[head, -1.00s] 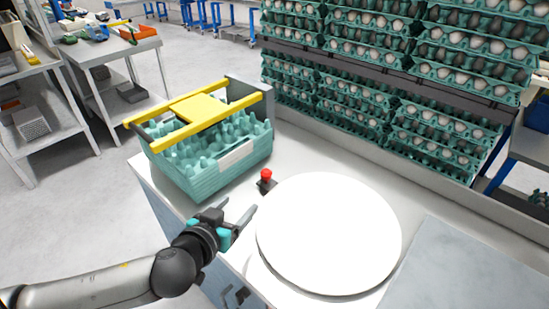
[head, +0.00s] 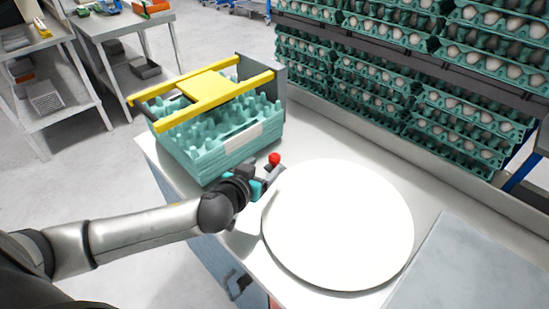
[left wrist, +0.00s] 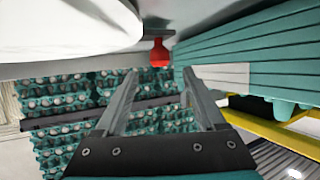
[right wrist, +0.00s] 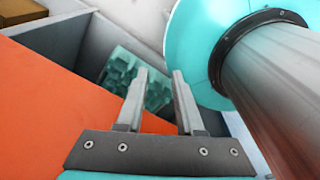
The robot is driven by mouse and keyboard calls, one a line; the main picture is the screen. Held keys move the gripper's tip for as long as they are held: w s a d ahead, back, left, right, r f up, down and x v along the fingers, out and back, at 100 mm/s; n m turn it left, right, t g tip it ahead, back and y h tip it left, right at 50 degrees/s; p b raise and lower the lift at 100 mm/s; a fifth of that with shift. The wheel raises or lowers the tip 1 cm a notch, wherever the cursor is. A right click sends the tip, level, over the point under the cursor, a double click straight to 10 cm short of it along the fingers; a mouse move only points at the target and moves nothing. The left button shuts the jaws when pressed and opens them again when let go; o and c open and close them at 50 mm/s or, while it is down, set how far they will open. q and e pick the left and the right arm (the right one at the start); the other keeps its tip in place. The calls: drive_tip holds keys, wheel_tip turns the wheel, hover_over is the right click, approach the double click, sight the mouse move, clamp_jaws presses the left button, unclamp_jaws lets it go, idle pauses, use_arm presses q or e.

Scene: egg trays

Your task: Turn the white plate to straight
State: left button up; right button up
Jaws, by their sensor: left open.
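The white plate (head: 340,225) is a large round disc lying flat on the white worktop. It also shows at the upper left of the left wrist view (left wrist: 65,25). My left gripper (head: 268,182) is at the plate's left edge, open and empty, near a small red button (head: 274,159). In the left wrist view the red button (left wrist: 160,53) appears beyond and between the open fingers (left wrist: 161,85). I cannot tell whether a finger touches the plate. My right gripper (right wrist: 159,85) is open and empty, away from the plate and outside the head view.
A stack of teal egg trays (head: 220,145) in a yellow-topped holder (head: 205,86) stands left of the plate. A grey panel (head: 470,265) lies to its right. Egg-filled trays (head: 375,85) line the back. An orange surface (right wrist: 70,120) is close to my right gripper.

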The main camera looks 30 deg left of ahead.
sight(273, 159)
use_arm(q)
drive_tip(key=shift+b+x, duration=0.6)
drive_tip(key=shift+x, duration=3.25)
clamp_jaws()
